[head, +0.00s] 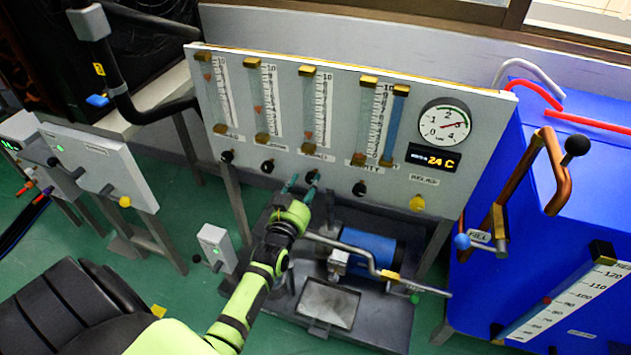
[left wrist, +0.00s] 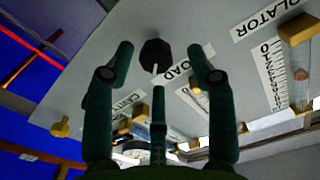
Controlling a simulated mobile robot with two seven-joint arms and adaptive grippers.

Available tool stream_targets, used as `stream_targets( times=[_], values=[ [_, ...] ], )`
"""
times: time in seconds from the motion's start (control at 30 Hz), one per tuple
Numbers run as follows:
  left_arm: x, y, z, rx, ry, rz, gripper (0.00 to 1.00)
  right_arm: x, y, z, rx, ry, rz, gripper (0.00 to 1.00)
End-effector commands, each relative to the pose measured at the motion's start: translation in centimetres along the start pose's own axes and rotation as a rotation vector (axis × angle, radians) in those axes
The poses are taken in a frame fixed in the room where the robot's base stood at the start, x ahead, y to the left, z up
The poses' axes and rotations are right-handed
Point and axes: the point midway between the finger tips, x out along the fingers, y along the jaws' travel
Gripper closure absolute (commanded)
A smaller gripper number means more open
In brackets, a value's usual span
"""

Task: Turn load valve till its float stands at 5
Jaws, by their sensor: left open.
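The load valve is a black knob (left wrist: 155,55) on the grey panel, beside a LOAD label in the left wrist view. In the head view, the load valve (head: 312,176) is the third knob from the left, partly covered by a fingertip. My left gripper (head: 300,184) is open, its teal fingers pointing at the panel. In the left wrist view, the fingers of the left gripper (left wrist: 160,62) stand on either side of the knob; contact cannot be told. The load tube's reddish float (head: 309,135) sits low on its scale, near the bottom. My right gripper is out of view.
Other black knobs stand left (head: 267,166) and right (head: 360,188) of the load valve. A dial gauge (head: 444,122) and a 24 C display (head: 434,159) are at the panel's right. A bent metal pipe (head: 345,246) and blue cylinder (head: 370,248) lie below.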

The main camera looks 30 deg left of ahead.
Motion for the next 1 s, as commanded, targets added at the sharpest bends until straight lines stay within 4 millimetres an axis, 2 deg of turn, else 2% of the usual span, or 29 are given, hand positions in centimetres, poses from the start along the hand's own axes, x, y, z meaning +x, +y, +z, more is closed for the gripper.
stream_targets(
  times=[0.03, 0.2, 0.57, 0.67, 0.7, 0.73, 1.0],
  values=[
    [0.9, 0.1, 0.0, -0.001, 0.002, 0.000, 0.44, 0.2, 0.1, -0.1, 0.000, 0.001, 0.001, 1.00],
    [2.9, 0.1, 0.1, 0.001, 0.000, 0.001, 0.44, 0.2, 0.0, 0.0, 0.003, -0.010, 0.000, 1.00],
    [3.5, 0.1, 0.1, 0.001, -0.002, 0.002, 0.44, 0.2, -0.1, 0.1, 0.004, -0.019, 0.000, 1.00],
    [3.5, 0.1, 0.1, 0.001, -0.002, 0.002, 0.80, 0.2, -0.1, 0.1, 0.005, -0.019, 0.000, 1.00],
    [3.5, 0.1, 0.1, 0.001, -0.002, 0.002, 0.96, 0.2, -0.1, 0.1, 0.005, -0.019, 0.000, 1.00],
    [3.5, 0.1, 0.1, 0.001, -0.002, 0.002, 1.00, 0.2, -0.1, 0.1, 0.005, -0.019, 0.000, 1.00],
    [3.5, 0.1, -0.1, -0.001, 0.001, 0.001, 1.00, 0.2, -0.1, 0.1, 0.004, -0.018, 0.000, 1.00]
  ],
)
